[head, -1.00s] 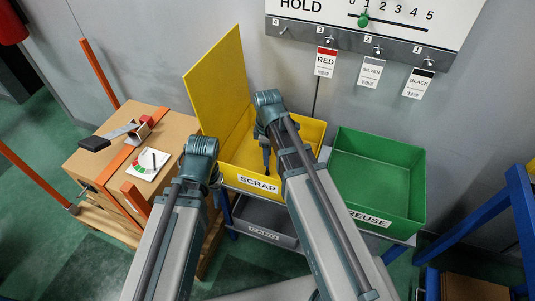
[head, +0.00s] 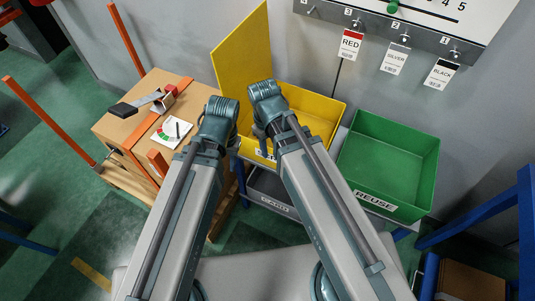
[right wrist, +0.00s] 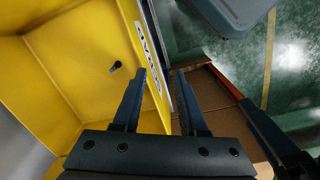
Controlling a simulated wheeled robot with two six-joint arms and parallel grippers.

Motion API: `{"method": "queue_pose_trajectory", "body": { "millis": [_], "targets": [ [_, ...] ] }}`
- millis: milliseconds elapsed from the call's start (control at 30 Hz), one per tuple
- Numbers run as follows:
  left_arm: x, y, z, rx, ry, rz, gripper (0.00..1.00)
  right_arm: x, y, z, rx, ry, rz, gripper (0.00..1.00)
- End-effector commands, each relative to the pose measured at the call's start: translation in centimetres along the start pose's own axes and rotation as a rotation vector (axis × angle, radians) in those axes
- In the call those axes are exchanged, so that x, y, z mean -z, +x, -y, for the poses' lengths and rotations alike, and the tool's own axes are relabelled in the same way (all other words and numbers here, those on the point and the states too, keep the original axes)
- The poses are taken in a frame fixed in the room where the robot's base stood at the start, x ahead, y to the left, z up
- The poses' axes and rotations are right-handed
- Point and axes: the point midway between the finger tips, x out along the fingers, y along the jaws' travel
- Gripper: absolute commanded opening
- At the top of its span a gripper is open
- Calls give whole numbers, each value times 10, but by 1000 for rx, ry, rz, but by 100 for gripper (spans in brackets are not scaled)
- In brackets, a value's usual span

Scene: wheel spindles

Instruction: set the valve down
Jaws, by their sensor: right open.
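A small dark piece (right wrist: 115,68), which may be the valve, lies inside the yellow SCRAP bin (right wrist: 95,35) in the right wrist view. In the head view the bin (head: 326,122) stands behind my arms, and the piece cannot be made out. My right gripper (right wrist: 160,73) is open, its two fingers apart with nothing between them, over the bin's front edge. In the head view this gripper (head: 262,132) is mostly hidden by its wrist. My left gripper (head: 217,125) is left of it, beside the cardboard box; its fingers are hidden.
A green REUSE bin (head: 390,160) stands right of the yellow one. A grey bin (head: 272,190) sits below. The cardboard box (head: 130,135) carries a metal bracket and a dial card (head: 171,131). Tags hang on the wall board (head: 390,38). Blue rails stand at right.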

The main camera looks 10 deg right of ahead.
Motion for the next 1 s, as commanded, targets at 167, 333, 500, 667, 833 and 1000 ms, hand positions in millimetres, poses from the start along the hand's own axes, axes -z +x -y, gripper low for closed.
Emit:
{"method": "queue_pose_trajectory", "body": {
  "millis": [167,333,500,667,833,1000],
  "targets": [
    [0,0,0,0,0,0,39,-19,-1,29,-21,179,12,42],
    [0,0,0,0,0,0,39,-24,-1,37,-31,254,16,42],
    [0,0,0,0,0,0,39,-23,-1,37,-31,261,16,42],
    [0,-3,0,0,0,0,39,-23,-4,37,-31,260,16,42],
    [-1,-24,2,0,0,0,39,-24,-26,36,-31,259,16,42],
    [-4,-66,6,0,0,0,39,-27,-67,34,-31,259,16,42]
  ]
}}
